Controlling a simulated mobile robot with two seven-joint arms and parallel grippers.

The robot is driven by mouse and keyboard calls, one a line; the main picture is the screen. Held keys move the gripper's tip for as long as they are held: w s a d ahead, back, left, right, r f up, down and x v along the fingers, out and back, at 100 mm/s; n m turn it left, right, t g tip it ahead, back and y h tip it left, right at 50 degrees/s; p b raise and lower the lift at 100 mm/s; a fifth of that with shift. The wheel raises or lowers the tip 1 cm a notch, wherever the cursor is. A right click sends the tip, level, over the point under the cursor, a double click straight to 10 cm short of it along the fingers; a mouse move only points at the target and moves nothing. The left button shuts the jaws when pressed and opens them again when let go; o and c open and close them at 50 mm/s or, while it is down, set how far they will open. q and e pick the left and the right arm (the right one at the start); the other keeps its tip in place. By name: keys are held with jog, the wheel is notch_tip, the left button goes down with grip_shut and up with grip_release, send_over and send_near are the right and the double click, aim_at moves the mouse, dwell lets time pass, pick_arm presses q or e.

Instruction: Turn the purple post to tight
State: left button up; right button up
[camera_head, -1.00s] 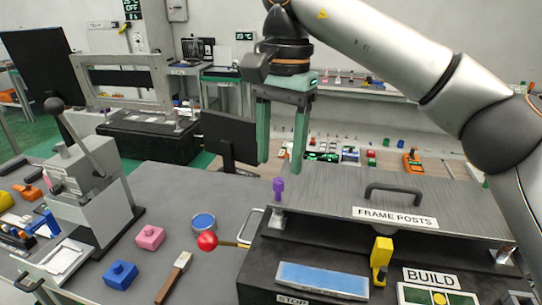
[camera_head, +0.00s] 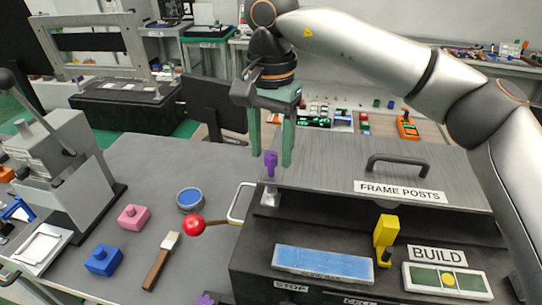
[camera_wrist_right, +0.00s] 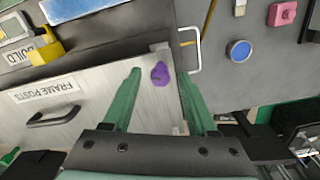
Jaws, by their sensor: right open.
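The purple post (camera_head: 270,163) stands upright at the left end of the grey panel marked FRAME POSTS (camera_head: 330,180). My right gripper (camera_head: 271,158) points down over it, open, with a green finger on each side of the post. A gap shows on both sides, and I cannot tell whether the fingers reach the post's full depth. My left gripper is not in view.
A red-knobbed lever (camera_head: 194,225) and a metal loop handle (camera_head: 236,203) sit left of the panel. A black handle (camera_head: 397,162) rises from the panel. A yellow lever (camera_head: 385,236) stands in front. Pink block (camera_head: 133,216), blue block (camera_head: 103,260) and brush (camera_head: 160,262) lie on the table.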

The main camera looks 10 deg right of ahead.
aim_at(271, 176)
jog(key=shift+f, duration=1.1)
grip_shut()
